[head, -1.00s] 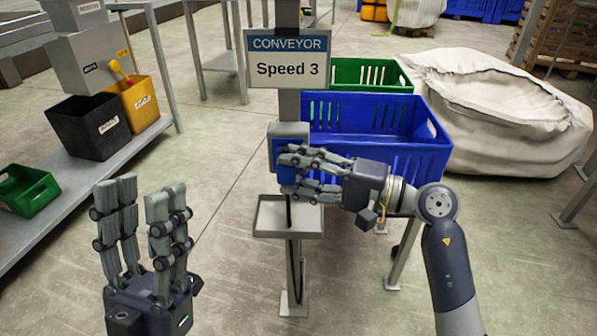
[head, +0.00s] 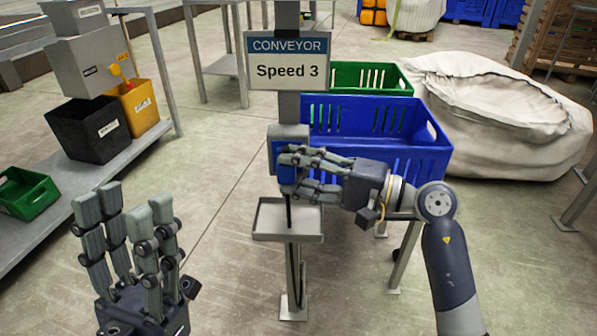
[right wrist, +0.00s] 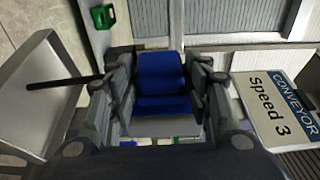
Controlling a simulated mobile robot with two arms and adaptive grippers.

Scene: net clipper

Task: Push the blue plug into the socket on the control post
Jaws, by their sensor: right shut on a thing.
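The control post (head: 293,262) stands mid-picture in the head view, with a grey socket box (head: 288,131) below its sign. The blue plug (head: 286,172) is at the front of that box, partly covered by my fingers. A dark cable hangs below it. My right gripper (head: 292,168) comes from the right and is shut on the plug. In the right wrist view the blue plug (right wrist: 160,82) shows between the fingers; how deep it sits in the socket is hidden. My left gripper (head: 128,208) is open and empty, fingers up, at lower left.
A small grey tray (head: 268,234) is fixed to the post below the plug. The "CONVEYOR Speed 3" sign (head: 288,70) is above. A blue crate (head: 405,160) stands behind the post. A bench with bins (head: 92,128) is at left. Open floor lies between.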

